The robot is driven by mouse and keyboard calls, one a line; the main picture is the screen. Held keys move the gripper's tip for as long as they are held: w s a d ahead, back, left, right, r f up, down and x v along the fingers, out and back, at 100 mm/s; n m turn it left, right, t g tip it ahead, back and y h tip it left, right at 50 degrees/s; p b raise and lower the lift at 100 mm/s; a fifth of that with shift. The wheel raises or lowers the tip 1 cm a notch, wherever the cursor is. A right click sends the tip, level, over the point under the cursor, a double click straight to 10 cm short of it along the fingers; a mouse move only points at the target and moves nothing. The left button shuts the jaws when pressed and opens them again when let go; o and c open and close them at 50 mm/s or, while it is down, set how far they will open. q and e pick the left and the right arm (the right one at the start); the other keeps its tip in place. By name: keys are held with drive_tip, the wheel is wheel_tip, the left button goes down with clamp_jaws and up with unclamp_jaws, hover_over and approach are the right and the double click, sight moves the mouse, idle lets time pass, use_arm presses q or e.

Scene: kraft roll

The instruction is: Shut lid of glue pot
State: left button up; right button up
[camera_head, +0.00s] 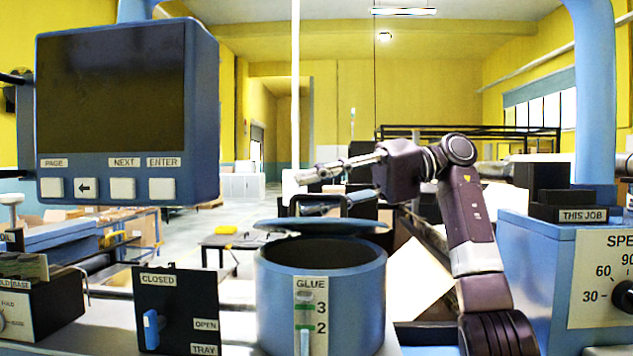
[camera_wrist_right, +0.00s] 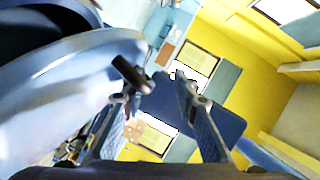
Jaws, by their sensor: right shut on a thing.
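The blue glue pot (camera_head: 275,305) stands at the front centre of the head view, with a level strip marked GLUE on its front. Its dark inside shows below the blue lid (camera_head: 318,227), which is raised above the rim and seen nearly edge-on. A black handle (camera_head: 346,204) stands on the lid. In the right wrist view, the handle (camera_wrist_right: 132,74) is at the left fingertip and the pale blue lid (camera_wrist_right: 65,105) fills the left side. My left gripper is not in view.
A blue display panel (camera_head: 120,188) hangs at the upper left. A black CLOSED/OPEN switch box (camera_head: 180,310) stands left of the pot. A blue SPEED box (camera_head: 540,270) is at the right. A pale sheet (camera_head: 418,285) lies between the pot and my right arm.

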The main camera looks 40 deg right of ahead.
drive_tip(key=shift+s+a+r, duration=0.1)
drive_tip(key=shift+s+r, duration=0.05)
drive_tip(key=shift+r, duration=0.75)
drive_tip(key=shift+d+r+p, duration=0.2)
drive_tip(key=shift+d+p, duration=0.3)
drive_tip(key=shift+p, duration=0.45)
drive_tip(key=shift+f+p+v, duration=0.1)
drive_tip(key=shift+p+v, duration=1.1)
drive_tip(key=shift+v, duration=0.3)
drive_tip(key=shift+f+p+v, duration=0.15)
drive_tip(key=shift+p+v, duration=1.05)
drive_tip(key=shift+v, duration=0.3)
drive_tip(key=shift+s+d+p, duration=0.3)
drive_tip(key=shift+d, duration=0.3)
drive_tip(key=shift+a, duration=0.1)
drive_tip(key=shift+f, duration=0.1)
